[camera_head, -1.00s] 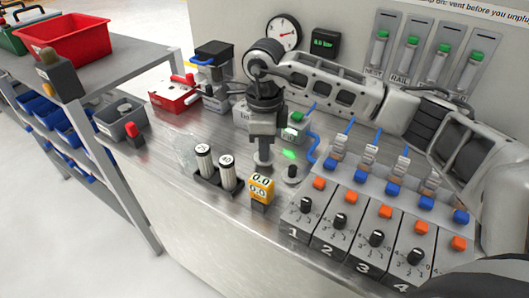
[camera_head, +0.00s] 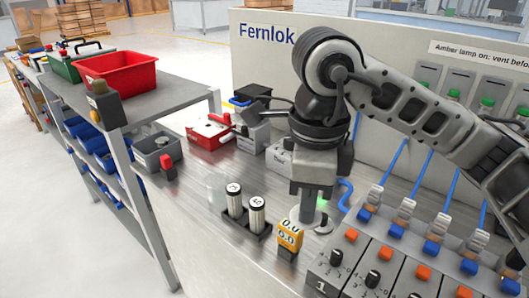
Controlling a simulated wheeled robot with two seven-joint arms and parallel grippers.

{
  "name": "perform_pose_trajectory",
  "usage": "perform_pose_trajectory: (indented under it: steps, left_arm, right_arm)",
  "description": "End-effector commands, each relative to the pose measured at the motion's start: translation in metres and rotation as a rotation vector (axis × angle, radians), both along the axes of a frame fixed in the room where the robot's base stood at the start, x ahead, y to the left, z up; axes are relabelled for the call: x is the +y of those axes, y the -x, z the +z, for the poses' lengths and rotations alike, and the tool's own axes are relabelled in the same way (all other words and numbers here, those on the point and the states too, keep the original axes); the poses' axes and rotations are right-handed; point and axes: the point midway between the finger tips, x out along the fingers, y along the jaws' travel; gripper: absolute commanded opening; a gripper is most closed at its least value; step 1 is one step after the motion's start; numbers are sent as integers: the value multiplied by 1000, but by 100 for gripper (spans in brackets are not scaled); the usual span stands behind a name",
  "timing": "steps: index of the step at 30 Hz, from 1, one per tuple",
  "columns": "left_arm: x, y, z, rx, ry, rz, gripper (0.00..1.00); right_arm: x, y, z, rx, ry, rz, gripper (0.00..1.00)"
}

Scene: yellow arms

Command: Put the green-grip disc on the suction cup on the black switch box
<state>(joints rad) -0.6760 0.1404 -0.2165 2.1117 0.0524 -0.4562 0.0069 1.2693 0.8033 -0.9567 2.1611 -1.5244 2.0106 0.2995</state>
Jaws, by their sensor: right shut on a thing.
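My right gripper (camera_head: 311,192) reaches in from the right and points straight down, shut on a grey cylindrical piece (camera_head: 308,206) with a wider, pale lower end. No green grip shows on it; the fingers cover its upper part. I cannot clearly pick out the suction cup or the black switch box. A black box (camera_head: 251,94) stands at the back. My left gripper is not in view.
An orange 0.0 readout (camera_head: 289,235) stands close in front of the gripper. Two labelled white cylinders (camera_head: 234,199) stand in a black holder to the left. Numbered switch units (camera_head: 337,270) fill the right. A red box (camera_head: 206,133) and grey box (camera_head: 157,151) are farther left.

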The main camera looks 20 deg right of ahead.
Motion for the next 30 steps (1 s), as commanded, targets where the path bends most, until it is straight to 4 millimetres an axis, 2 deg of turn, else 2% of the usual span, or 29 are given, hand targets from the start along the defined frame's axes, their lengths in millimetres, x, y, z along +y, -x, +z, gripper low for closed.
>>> perform_pose_trajectory:
  steps: [5,11,30]
  left_arm:
    - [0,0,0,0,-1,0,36]
    - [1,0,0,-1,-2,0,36]
    - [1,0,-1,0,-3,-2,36]
  right_arm:
    - [1,1,1,0,1,20,0]
    - [0,-3,-2,1,-1,225,0]
    - [-4,-28,-17,0,-5,1418,0]
